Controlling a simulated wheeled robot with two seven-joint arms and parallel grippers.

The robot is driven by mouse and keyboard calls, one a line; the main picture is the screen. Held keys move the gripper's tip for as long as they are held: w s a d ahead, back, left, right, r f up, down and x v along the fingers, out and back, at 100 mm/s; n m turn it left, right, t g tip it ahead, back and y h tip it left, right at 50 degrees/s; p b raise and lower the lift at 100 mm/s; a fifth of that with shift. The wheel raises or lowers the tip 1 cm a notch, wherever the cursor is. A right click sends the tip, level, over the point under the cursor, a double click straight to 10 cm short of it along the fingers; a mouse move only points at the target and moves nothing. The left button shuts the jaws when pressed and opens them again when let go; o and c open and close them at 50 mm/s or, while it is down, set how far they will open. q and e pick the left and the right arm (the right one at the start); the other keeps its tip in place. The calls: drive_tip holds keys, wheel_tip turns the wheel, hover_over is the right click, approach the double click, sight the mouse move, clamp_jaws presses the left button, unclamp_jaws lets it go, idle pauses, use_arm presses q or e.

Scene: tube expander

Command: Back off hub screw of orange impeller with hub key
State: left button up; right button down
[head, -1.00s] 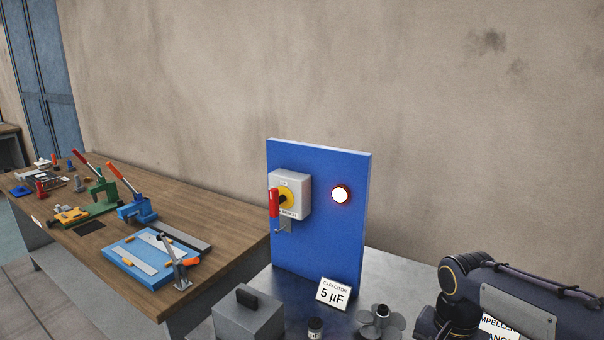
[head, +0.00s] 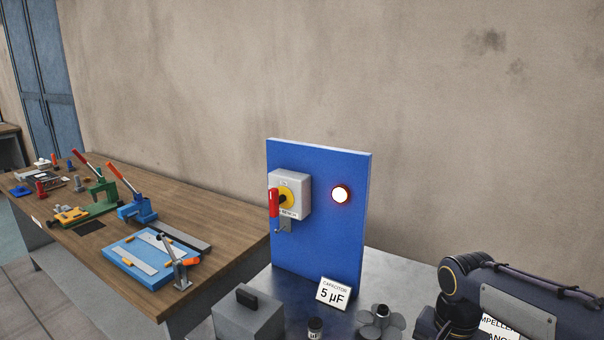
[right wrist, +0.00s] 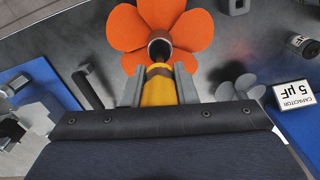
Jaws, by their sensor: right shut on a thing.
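The orange impeller (right wrist: 160,22) lies at the top of the right wrist view, with its dark round hub (right wrist: 160,47) facing the gripper. My right gripper (right wrist: 159,88) is shut on the yellow handle of the hub key (right wrist: 158,93). The key points at the hub, and its front end meets or overlaps the hub in the picture. I cannot tell whether it is seated in the hub screw, which is hidden. The head view shows only my right arm, at the lower right; the impeller is not visible there. My left gripper is in neither current view.
A grey impeller (head: 380,322) stands near the capacitor card (head: 333,294) and a small dark capacitor (head: 315,327). A grey box (head: 248,313) and a blue panel (head: 320,215) with a red-handled switch (head: 289,195) and lit lamp (head: 340,194) stand nearby. A wooden bench (head: 215,205) is at left.

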drive_tip(key=shift+r+p, duration=0.55)
drive_tip(key=shift+r, duration=0.1)
drive_tip(key=shift+r+p, duration=3.7)
drive_tip(key=shift+r, duration=1.75)
